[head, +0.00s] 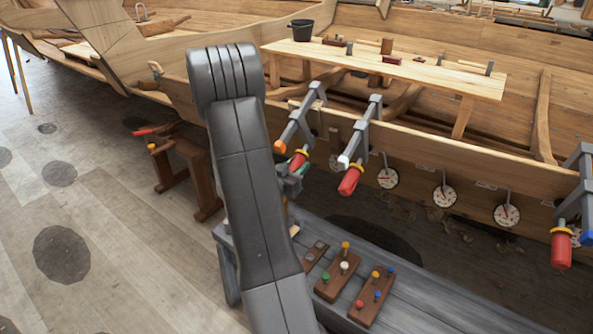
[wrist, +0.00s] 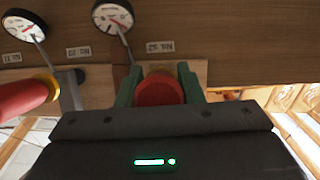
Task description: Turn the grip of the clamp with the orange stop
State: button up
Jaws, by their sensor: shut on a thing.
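The clamp with the orange stop (head: 279,146) hangs on the hull's upper plank. It is grey, with a yellow collar and a red grip (head: 299,159) pointing down. My gripper (head: 293,180), with green fingers, is at this grip, partly hidden behind my arm in the head view. In the wrist view the green fingers of my gripper (wrist: 160,88) stand on both sides of the red grip (wrist: 160,92) and are shut on it. The orange stop does not show in the wrist view.
A clamp with a white stop (head: 343,160) hangs close on the right; its red grip (wrist: 22,97) shows left in the wrist view. A blue-stop clamp (head: 587,237) is far right. Dials (head: 387,178) hang along the plank. A grey bench (head: 420,290) with peg blocks stands below.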

jog(key=m+y+b, duration=0.1)
jog(key=b, duration=0.3)
jog(key=m+t+y+b, duration=0.1)
jog(key=b, duration=0.3)
jog(key=shift+a+f+t+y, duration=0.1)
jog(key=shift+f+t+y, duration=0.2)
jog(key=shift+f+y, duration=0.1)
jog(key=b, duration=0.2)
jog(key=m+t+y+b, duration=0.1)
jog(key=b, duration=0.2)
jog(key=shift+w+a+r+m, duration=0.1)
jog(key=shift+r+m, duration=0.15)
jog(key=shift+m, duration=0.05)
jog(key=shift+y+b, duration=0.3)
jog(key=shift+b, duration=0.2)
jog(key=shift+r+b, duration=0.2)
jog(key=shift+b, duration=0.15)
jog(key=o, duration=1)
jog(key=v, duration=1.3)
jog(key=shift+s+f+p, duration=0.2)
jog(key=shift+s+p, duration=0.2)
jog(key=shift+p, duration=0.05)
